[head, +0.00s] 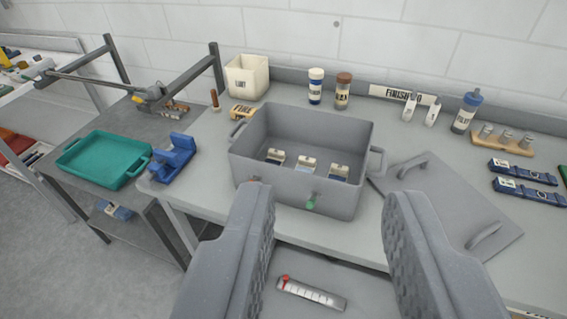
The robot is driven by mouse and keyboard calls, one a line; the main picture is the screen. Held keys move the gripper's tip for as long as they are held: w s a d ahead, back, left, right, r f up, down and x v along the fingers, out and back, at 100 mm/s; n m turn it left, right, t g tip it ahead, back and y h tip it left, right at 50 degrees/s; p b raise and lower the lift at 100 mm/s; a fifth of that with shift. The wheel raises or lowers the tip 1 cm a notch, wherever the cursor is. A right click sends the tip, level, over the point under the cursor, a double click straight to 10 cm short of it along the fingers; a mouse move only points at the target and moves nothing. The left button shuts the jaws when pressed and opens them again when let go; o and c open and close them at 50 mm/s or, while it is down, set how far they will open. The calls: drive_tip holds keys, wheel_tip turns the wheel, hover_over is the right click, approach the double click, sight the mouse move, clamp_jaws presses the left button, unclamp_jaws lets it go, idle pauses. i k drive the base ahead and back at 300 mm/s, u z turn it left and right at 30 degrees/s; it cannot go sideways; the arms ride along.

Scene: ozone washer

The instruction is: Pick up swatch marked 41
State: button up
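Three small swatches stand in a row inside an open grey washer box (345,128) on the bench. They are the left swatch (275,156), the middle swatch (306,165) and the right swatch (338,173). Each has a cream upper part; the middle one looks pale blue below and the right one dark blue. Their markings are too small to read, so I cannot tell which is 41. My gripper (326,205) is open and empty, its two fingers wide apart in front of the box, on the near side.
A grey lid (450,203) with two handles lies right of the box. A blue holder (173,158) and a teal tray (103,158) are at left. Bottles, a cream bin (247,76) and blue strips (522,172) stand around. A scale strip (311,292) shows between my fingers.

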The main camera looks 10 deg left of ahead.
sight(275, 157)
drive_tip(key=u, duration=0.5)
drive_tip(key=k, duration=0.55)
drive_tip(key=u, duration=0.85)
drive_tip(key=k, duration=0.8)
drive_tip(key=u, duration=0.45)
drive_tip(key=i, duration=2.2)
drive_tip(key=z, duration=1)
drive_tip(key=i, duration=1.15)
drive_tip(key=z, duration=1.15)
drive_tip(key=i, duration=0.45)
drive_tip(key=z, duration=0.15)
drive_tip(key=k, duration=0.45)
